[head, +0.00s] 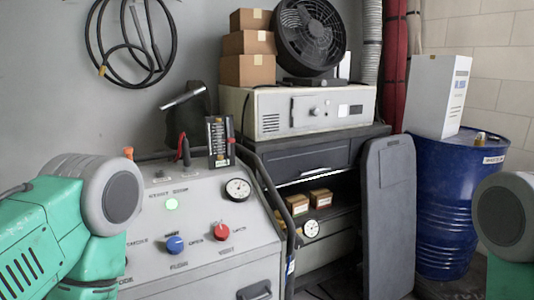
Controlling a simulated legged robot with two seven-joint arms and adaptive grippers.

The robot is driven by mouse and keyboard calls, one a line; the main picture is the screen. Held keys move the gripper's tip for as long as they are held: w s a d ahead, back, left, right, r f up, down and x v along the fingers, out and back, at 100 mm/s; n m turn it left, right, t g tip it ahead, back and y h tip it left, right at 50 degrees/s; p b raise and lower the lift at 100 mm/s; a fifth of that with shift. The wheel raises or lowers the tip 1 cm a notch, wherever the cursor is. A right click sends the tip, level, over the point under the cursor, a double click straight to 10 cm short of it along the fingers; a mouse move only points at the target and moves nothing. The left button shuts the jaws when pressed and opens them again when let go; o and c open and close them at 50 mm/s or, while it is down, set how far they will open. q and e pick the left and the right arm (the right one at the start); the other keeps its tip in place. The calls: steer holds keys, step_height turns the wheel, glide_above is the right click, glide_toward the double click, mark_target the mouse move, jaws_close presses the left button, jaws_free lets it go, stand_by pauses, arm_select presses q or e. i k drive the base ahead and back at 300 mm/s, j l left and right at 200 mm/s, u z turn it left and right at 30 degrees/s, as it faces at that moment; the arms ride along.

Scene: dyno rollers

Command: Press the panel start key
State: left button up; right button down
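The grey control panel (205,256) stands at the lower left, its sloped face toward me. A round, lit green button or lamp (172,204) is on its upper left part, with a small label above it that is too blurred to read. A blue knob (175,244) and a red knob (221,231) sit lower on the face, and a round dial gauge (238,189) is at the upper right. My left arm's green and grey links cover the panel's left side. Part of my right arm shows at the right edge. Neither gripper's fingers are in view.
A handheld device (220,141) stands on the panel's top edge. Behind are a dark cabinet (310,157) with a grey unit (295,110), a black fan (310,36) and stacked boxes (249,45). A blue drum (448,190) stands right. The space before the panel looks clear.

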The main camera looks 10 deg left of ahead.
mark_target(171, 205)
steer(key=k+j, duration=0.45)
steer(key=j, duration=0.3)
steer(key=k+j+u, duration=0.1)
steer(key=k+j, duration=0.35)
steer(key=j, duration=0.3)
